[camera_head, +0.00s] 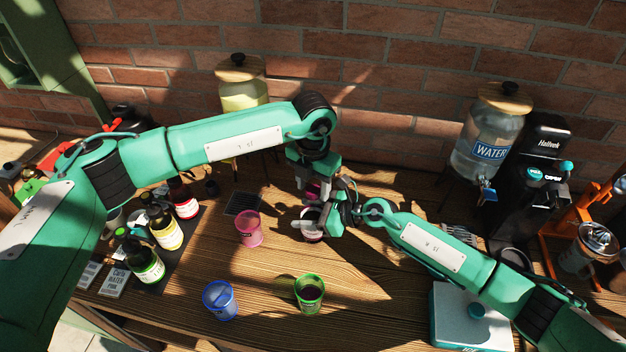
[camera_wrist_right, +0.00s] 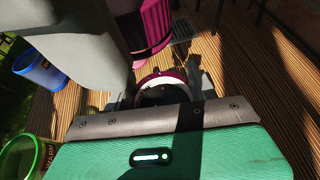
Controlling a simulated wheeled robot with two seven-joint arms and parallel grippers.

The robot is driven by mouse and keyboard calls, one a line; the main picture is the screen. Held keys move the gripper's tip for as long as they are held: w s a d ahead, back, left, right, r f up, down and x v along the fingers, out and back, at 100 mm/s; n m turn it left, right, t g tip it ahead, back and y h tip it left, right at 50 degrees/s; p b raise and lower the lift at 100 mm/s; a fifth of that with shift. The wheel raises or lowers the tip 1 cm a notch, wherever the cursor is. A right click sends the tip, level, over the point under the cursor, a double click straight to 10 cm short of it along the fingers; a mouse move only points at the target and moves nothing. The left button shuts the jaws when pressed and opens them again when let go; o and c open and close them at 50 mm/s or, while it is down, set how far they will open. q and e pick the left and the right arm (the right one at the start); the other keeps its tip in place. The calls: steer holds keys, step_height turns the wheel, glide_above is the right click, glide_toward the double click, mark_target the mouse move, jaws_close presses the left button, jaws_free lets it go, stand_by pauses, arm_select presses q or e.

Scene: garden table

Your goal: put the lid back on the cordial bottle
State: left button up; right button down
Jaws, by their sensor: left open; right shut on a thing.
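My right gripper (camera_head: 334,216) is shut on a dark round thing (camera_head: 311,228) with a pinkish rim, probably the cordial bottle. In the right wrist view it shows between my fingers as a magenta-rimmed round body (camera_wrist_right: 160,78). A pink thing (camera_head: 313,190) shows just above it in the head view, probably the lid. In the wrist view a magenta ribbed piece (camera_wrist_right: 150,28) is above the held body. I cannot tell whether they touch. My left gripper (camera_head: 312,184) is open, pointing down at the pink thing; its grey part fills the wrist view's upper left.
A pink cup (camera_head: 249,229), blue cup (camera_head: 220,300) and green cup (camera_head: 310,293) stand in front and left. Bottles with red (camera_head: 186,206), yellow (camera_head: 170,236) and green (camera_head: 150,269) labels stand left. A water dispenser (camera_head: 484,140) and a white-topped box (camera_head: 465,322) are right.

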arm_select(q)
steer(key=c, duration=1)
steer(key=m, duration=0.5)
steer(key=o, duration=1.2)
steer(key=shift+c, duration=0.2)
steer(key=shift+r, duration=0.1)
step_height(320, 180, up, 12)
arm_select(e)
steer(key=shift+c, duration=1.9)
jaws_free()
